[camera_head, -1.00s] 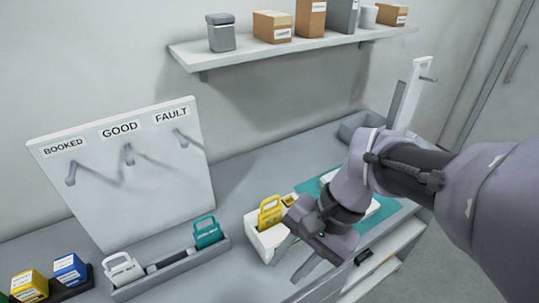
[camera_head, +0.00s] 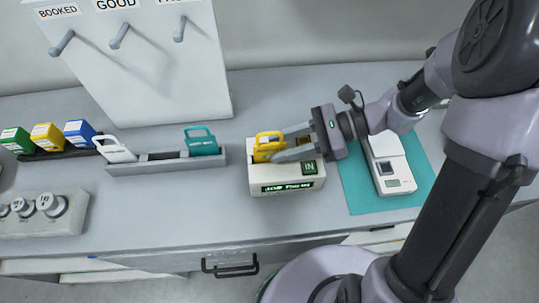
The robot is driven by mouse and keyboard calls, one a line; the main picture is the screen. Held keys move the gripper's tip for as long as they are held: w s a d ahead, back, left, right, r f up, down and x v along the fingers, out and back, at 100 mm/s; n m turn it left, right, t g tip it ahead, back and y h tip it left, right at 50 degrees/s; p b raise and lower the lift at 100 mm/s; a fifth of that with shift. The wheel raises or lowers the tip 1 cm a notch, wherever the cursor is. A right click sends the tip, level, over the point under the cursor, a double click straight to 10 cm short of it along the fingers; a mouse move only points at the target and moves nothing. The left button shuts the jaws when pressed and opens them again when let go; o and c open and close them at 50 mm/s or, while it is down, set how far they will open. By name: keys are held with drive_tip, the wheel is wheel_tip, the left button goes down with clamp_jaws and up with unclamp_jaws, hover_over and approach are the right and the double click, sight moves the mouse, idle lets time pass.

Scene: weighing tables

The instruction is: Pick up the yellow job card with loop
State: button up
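The yellow job card with loop (camera_head: 267,143) stands upright in the slot of a white box (camera_head: 258,182) that has a green display and an IN label. My gripper (camera_head: 283,144) reaches in from the right, level with the card. Its two fingers are apart and point left, one behind the other in the picture. Their tips are at the card's right side. I cannot tell whether they touch it. The fingers hide part of the box top.
A scale (camera_head: 391,172) sits on a teal mat (camera_head: 355,190) under my arm. A hook board (camera_head: 130,70) stands behind. Weights (camera_head: 50,204) lie at the left.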

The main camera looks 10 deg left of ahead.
sight(254, 156)
drive_tip(key=b+x, duration=0.2)
drive_tip(key=x, duration=0.3)
drive_tip(key=shift+s+a, duration=0.1)
clamp_jaws()
